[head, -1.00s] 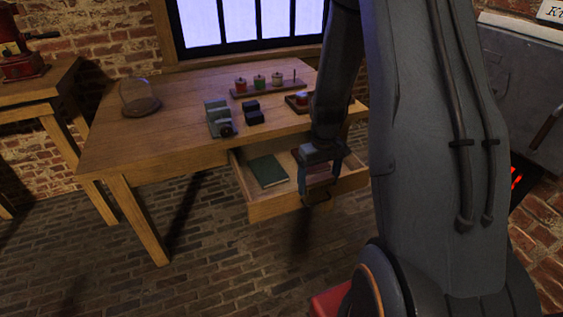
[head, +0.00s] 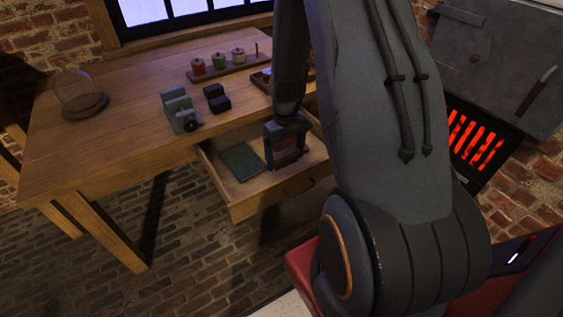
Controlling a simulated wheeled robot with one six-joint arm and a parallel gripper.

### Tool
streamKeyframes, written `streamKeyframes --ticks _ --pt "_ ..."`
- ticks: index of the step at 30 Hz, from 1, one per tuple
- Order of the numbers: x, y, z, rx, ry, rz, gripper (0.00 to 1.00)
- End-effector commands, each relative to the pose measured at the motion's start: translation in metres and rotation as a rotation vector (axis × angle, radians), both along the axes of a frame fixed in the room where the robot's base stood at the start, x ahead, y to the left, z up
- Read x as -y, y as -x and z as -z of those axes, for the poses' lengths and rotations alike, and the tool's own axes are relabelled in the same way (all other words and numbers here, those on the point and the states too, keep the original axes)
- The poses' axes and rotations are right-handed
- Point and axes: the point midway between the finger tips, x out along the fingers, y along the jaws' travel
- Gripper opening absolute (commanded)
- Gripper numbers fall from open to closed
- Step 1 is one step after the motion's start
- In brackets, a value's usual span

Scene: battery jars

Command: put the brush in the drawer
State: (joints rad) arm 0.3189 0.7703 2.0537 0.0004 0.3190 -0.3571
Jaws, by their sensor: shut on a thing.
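The drawer (head: 233,212) under the wooden table is pulled open. A green book (head: 241,161) lies flat in its left part. My gripper (head: 286,163) is over the right part of the drawer, pointing down, and is shut on a small dark thing, taken as the brush, which is barely visible between the fingers. A reddish, flat thing (head: 288,144) shows between and behind the fingers; the gripper partly hides it. I cannot tell whether the brush touches the drawer floor.
The table (head: 110,135) carries a glass dome (head: 77,91), a grey stepped device (head: 179,109), dark blocks (head: 216,98) and a rack (head: 229,67) with several jars. A stove with a glowing grate (head: 473,137) stands right. My arm hides the table's right end.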

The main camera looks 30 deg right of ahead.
Motion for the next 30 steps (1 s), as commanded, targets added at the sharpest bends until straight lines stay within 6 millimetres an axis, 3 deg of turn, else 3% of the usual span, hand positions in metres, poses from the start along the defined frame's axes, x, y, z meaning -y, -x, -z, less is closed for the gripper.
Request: streamKeyframes --ticks 13,27,28,30 --pt "0.001 0.000 0.046 0.000 0.000 0.003 0.55" --pt "0.002 0.000 0.054 0.001 0.000 0.004 0.55" --pt "0.002 0.000 0.054 0.001 0.000 0.004 0.87" --pt "0.002 0.000 0.053 0.001 0.000 0.004 0.99"
